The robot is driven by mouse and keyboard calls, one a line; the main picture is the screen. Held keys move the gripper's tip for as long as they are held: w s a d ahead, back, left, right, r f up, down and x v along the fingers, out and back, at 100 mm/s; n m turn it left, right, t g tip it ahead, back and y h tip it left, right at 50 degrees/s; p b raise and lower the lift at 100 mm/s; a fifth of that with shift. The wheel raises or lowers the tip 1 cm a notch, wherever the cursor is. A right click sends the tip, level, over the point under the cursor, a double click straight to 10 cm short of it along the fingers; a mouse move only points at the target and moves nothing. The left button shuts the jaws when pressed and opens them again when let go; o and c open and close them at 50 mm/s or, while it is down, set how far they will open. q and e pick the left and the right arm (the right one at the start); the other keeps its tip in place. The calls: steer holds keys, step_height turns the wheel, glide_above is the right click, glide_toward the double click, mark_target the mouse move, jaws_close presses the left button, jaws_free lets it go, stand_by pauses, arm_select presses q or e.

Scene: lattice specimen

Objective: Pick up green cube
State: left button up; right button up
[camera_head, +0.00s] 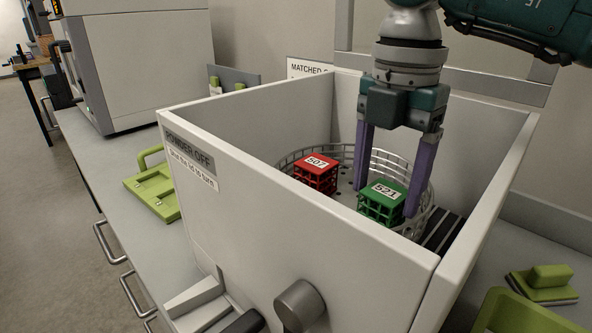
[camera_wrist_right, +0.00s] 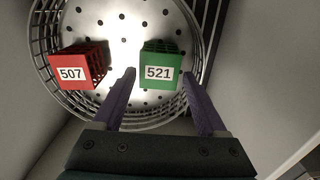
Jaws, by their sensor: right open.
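The green cube (camera_head: 382,203) is a lattice block with a white label reading 521. It sits in a round wire basket (camera_head: 432,196) inside a grey open-topped box. My right gripper (camera_head: 385,195) points down into the box with its purple fingers open. In the right wrist view the green cube (camera_wrist_right: 160,66) lies just ahead of and between the two fingertips (camera_wrist_right: 157,78). Contact cannot be told. A red lattice cube (camera_head: 316,174), labelled 507, sits in the basket to the left; it also shows in the right wrist view (camera_wrist_right: 79,68). My left gripper is not in view.
The box's high front wall (camera_head: 290,235) and right wall (camera_head: 487,215) surround the basket closely. A green fixture (camera_head: 155,188) lies on the counter left of the box. Another green part (camera_head: 542,283) lies at the right. A grey machine (camera_head: 135,60) stands at the back left.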

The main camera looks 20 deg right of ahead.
steer(key=shift+f, duration=1.4)
steer(key=c, duration=1.1)
steer(key=shift+w+r, duration=0.1)
steer(key=shift+r, duration=0.05)
